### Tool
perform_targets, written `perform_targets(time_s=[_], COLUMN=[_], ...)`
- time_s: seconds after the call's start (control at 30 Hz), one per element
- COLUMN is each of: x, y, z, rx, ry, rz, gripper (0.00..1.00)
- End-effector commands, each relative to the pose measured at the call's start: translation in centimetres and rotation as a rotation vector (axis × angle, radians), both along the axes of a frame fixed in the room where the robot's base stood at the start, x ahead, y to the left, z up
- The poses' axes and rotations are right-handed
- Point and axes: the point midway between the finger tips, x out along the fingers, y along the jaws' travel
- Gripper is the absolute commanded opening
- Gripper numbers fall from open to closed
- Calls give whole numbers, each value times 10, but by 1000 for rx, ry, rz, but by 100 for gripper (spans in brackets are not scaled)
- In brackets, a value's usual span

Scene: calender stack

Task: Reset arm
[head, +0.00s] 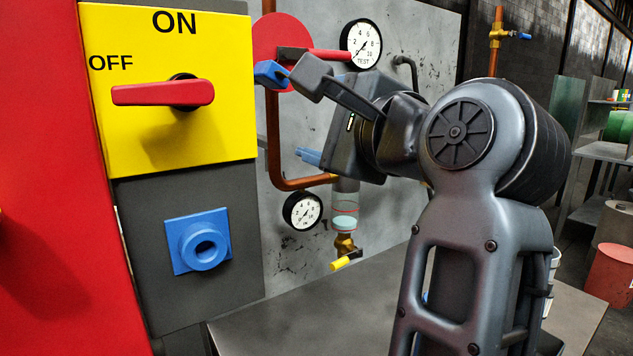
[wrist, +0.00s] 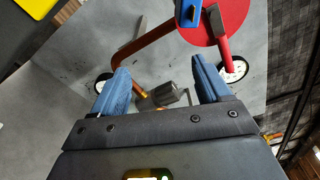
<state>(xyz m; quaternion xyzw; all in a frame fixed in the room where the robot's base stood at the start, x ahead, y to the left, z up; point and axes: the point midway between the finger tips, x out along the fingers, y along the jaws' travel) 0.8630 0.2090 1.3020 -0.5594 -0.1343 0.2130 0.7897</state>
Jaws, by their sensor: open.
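My gripper (wrist: 158,90) is open and empty in the wrist view, its two blue fingers apart. In the head view my gripper (head: 285,115) is raised in front of the grey panel, right of the yellow switch plate, with its fingers pointing left. My bent dark arm fills the right middle of the head view and hides part of the panel. The red handle (head: 330,54) with its red disc (head: 268,40) is behind and above the gripper. I cannot tell whether a finger touches it.
A yellow plate (head: 225,130) carries a red switch lever (head: 150,94) pointing to OFF. A blue socket (head: 201,242) sits below it. Gauges (head: 361,43), (head: 302,211) and copper pipe (head: 275,150) are on the panel. A bare dark table (head: 300,325) lies below.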

Motion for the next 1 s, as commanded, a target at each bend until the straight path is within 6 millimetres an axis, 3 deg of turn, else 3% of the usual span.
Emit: perform_targets(time_s=[0.03, 0.1, 0.27, 0.47, 0.77, 1.0], x=[1, 1, -7, -32, -98, -170], y=[-11, -25, -57, -98, -155, -189], z=[-25, -53, -113, -183, -272, -325], rx=[-63, -152, -351, -601, -954, -1213], ry=[-12, -43, -106, -170, -239, -278], rz=[-28, -64, -128, -182, -211, -197], gripper=[77, 77, 77, 77, 77, 77])
